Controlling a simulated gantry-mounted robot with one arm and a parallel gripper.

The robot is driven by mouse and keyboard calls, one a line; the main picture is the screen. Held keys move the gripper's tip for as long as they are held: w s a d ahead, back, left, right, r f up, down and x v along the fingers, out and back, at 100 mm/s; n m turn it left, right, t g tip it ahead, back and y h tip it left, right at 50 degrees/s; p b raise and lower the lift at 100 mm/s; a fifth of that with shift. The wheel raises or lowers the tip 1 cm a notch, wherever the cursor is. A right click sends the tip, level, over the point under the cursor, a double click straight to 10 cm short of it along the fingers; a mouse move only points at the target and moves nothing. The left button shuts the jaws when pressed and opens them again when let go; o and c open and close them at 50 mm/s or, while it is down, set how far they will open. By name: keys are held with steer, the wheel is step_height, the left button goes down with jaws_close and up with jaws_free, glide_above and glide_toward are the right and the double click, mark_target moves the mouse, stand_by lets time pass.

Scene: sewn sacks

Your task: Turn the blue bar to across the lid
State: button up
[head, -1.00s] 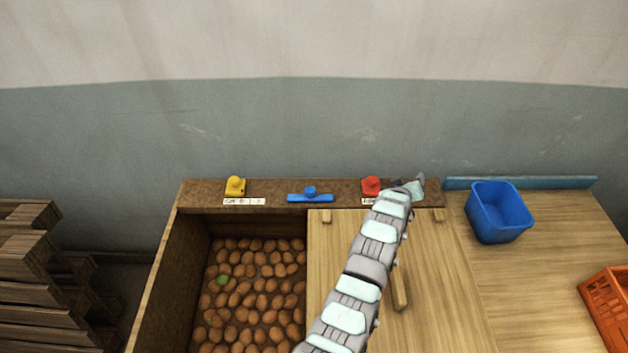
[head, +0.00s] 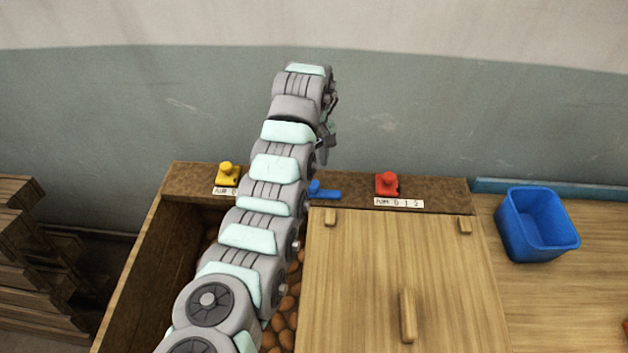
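The blue bar (head: 328,194) sits on the brown back ledge of the bin, between the yellow and red pieces. Its right end shows, lying along the ledge; its left part is hidden behind my arm. The pale wooden lid (head: 370,260) covers the right part of the bin, just in front of the ledge. My gripper (head: 327,152) hangs from the raised end of my arm and appears above the blue bar in the picture. It is small and partly hidden by the arm, so its fingers are unclear.
A yellow piece (head: 228,174) and a red piece (head: 387,184) with number labels stand on the ledge (head: 440,194). Brown round produce (head: 283,322) lies in the open bin. A blue tub (head: 538,225) stands at right; wooden pallets (head: 40,270) at left.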

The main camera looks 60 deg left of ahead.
mark_target(313, 184)
step_height(313, 184, down, 8)
steer(key=shift+r, duration=0.1)
steer(key=shift+a, duration=0.1)
steer(key=shift+c, duration=0.5)
jaws_close()
stand_by(1.0)
